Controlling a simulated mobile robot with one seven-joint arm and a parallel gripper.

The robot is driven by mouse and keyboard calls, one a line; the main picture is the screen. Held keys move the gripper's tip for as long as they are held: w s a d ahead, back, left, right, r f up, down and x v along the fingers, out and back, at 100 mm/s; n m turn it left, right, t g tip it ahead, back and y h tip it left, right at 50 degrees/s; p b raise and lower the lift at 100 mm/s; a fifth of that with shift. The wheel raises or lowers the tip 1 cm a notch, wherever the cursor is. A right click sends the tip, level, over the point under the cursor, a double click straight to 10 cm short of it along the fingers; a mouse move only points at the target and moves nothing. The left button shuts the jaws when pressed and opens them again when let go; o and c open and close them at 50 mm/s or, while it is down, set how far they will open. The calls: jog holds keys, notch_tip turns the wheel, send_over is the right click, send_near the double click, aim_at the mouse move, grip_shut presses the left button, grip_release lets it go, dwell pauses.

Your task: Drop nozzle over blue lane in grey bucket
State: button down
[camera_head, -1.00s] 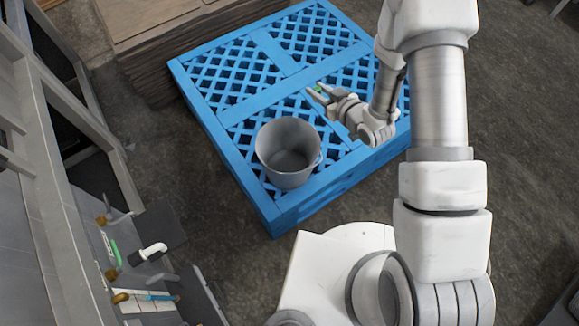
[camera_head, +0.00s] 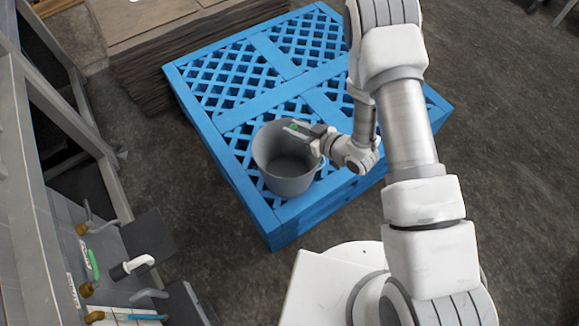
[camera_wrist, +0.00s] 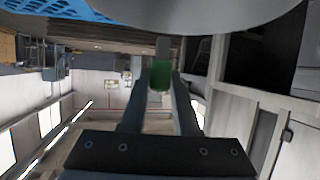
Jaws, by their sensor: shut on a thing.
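The grey bucket (camera_head: 288,186) stands upright on a blue pallet. My gripper (camera_head: 294,128) is shut on a small green-and-grey piece (camera_wrist: 160,76), held between the fingertips. I cannot tell if this piece is the nozzle. In the head view the gripper shows across the bucket's far right rim, with its tips over the opening; its height above the rim is unclear. The bucket's grey wall also fills the top of the wrist view (camera_wrist: 225,14). On the bench at left, a blue strip (camera_head: 146,317) lies beside a brass-coloured fitting (camera_head: 95,317).
The blue pallet (camera_head: 225,96) has bare lattice behind the bucket. Stacked brown boards (camera_head: 150,75) lie behind the pallet. Floor is clear at right.

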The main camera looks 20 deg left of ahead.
jog(key=shift+f, duration=0.65)
jog(key=c, duration=0.6)
grip_release()
jog(key=shift+r, duration=0.1)
jog(key=p+v, duration=0.3)
jog(key=v, duration=1.4)
jog(key=shift+s+d, duration=0.15)
jog(key=shift+s, duration=0.05)
